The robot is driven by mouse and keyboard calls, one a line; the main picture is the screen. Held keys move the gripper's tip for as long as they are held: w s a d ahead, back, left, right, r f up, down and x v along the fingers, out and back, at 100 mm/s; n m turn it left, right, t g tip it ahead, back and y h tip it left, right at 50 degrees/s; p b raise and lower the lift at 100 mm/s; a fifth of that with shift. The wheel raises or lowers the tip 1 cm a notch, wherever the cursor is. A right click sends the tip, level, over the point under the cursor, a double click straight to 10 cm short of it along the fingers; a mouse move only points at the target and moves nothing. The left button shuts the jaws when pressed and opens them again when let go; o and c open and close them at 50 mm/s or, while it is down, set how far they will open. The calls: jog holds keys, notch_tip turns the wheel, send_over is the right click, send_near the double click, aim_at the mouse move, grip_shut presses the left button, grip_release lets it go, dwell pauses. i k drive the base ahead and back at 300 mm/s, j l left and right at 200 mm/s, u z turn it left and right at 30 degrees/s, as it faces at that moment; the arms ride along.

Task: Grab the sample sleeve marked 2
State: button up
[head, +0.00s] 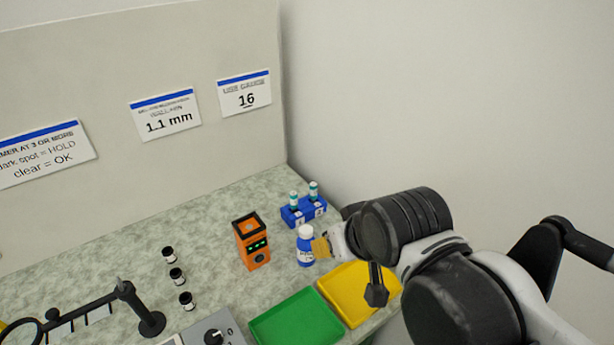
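Two small sleeves with white and teal bands stand upright in a blue rack (304,214) at the back right of the bench. One is the left sleeve (293,199) and the other the right sleeve (313,190). The rack has small pale labels on its front, too small to read, so I cannot tell which sleeve is marked 2.
A green tray (297,322) and a yellow tray (352,292) lie in front. Several dark-capped vials (177,276) stand left. A wall panel (200,60) closes the back.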

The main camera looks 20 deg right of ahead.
aim_at(187, 302)
jog(key=j+u, duration=0.1)
jog(key=u, duration=0.25)
jog(key=j+u, duration=0.1)
jog(key=u, duration=0.55)
jog(key=k+j, duration=0.1)
jog(key=j, duration=0.2)
jog(key=k+j, duration=0.25)
jog(key=j, duration=0.3)
